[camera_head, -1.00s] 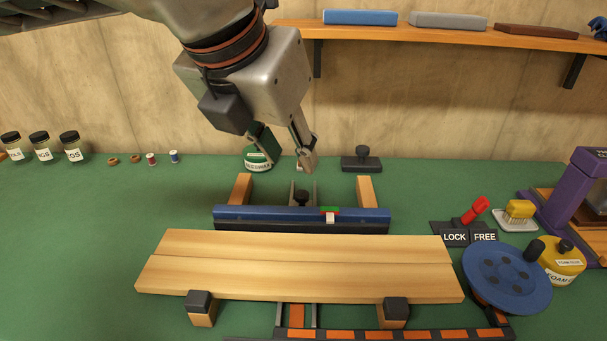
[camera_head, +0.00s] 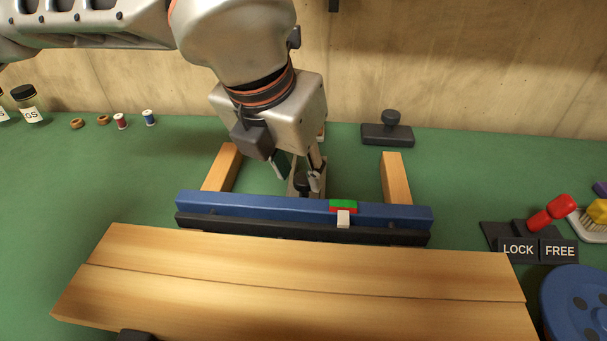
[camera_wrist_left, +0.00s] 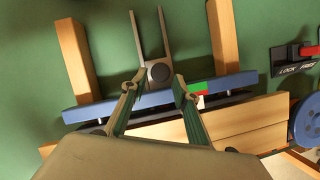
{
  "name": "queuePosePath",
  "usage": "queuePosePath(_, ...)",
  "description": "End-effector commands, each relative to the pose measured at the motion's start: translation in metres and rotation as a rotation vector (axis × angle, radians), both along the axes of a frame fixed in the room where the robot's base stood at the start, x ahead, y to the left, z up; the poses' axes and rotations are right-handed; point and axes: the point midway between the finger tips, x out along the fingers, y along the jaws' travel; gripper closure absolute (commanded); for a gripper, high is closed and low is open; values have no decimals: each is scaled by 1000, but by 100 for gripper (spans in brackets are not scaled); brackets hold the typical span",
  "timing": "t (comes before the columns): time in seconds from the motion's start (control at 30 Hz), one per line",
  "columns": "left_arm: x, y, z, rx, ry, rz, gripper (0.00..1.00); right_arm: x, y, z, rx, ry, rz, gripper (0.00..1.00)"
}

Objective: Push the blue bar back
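The blue bar (camera_head: 270,207) lies across the bench behind two pale wooden boards (camera_head: 300,280), with a dark strip along its front. It carries a green and red marker (camera_head: 343,206) with a white tab below it. A black knob (camera_head: 302,184) stands behind the bar's middle on a grey slotted rail; the knob also shows in the left wrist view (camera_wrist_left: 159,73). My left gripper (camera_head: 299,176) is open and points down at the knob. In the left wrist view its fingers (camera_wrist_left: 155,88) are apart, one on each side of the knob, and no contact is clear. My right gripper is out of view.
Wooden rails (camera_head: 222,168) and (camera_head: 396,178) run back from the bar. A red lever (camera_head: 550,213) with LOCK and FREE labels (camera_head: 538,250) is at right, its handle leaning towards FREE. A black knobbed block (camera_head: 388,130) stands behind.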

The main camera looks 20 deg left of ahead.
Motion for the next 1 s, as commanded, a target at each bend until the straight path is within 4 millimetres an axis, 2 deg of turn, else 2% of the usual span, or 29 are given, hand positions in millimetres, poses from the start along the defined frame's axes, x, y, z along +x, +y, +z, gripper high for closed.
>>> queuePosePath(0.03,3,-1,-13,0,9,-2,70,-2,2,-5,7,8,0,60)
queuePosePath(0.1,6,-1,-18,0,6,-2,70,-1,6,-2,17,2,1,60)
queuePosePath(0.27,9,-2,-21,-1,0,0,70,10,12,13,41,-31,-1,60)
queuePosePath(0.43,9,-2,-20,0,-2,0,70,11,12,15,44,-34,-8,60)
queuePosePath(0.53,9,-2,-20,0,-2,0,96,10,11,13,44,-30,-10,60)
queuePosePath(0.57,9,-2,-20,0,-2,0,100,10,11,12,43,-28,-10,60)
queuePosePath(0.73,11,-1,-20,-1,-1,2,100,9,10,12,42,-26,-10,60)
queuePosePath(0.9,40,5,-16,-3,-5,8,100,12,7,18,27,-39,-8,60)
queuePosePath(1.0,60,8,-15,-3,-9,7,100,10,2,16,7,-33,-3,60)
